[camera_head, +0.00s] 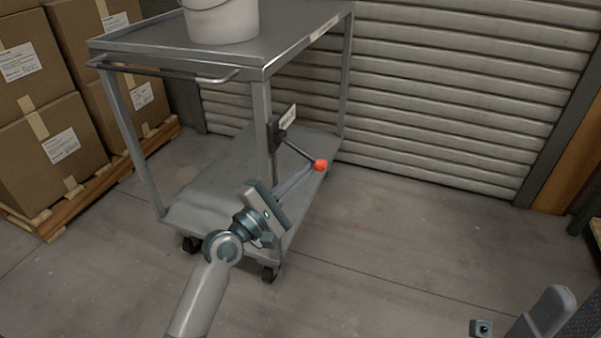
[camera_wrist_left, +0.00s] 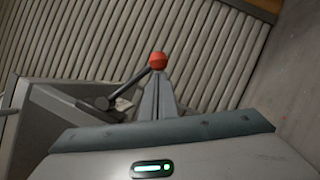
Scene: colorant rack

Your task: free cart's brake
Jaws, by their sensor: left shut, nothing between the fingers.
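The grey metal cart (camera_head: 185,58) stands in the left half of the head view. Its brake lever (camera_head: 298,150) sticks out from a bracket on the front right post and ends in a red knob (camera_head: 320,165). The lever (camera_wrist_left: 128,88) and red knob (camera_wrist_left: 158,61) also show in the left wrist view. My left gripper (camera_head: 309,171) is shut and empty, its fingertips close to the knob. In the left wrist view the knob appears just past the fingertips (camera_wrist_left: 157,76); I cannot tell whether they touch. My right gripper's fingers do not show.
A white bucket (camera_head: 222,22) stands on the cart's top shelf. Stacked cardboard boxes (camera_head: 45,110) sit on a wooden pallet (camera_head: 45,222) at the left. A ribbed shutter (camera_head: 450,100) closes the back. The concrete floor (camera_head: 410,245) right of the cart is clear.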

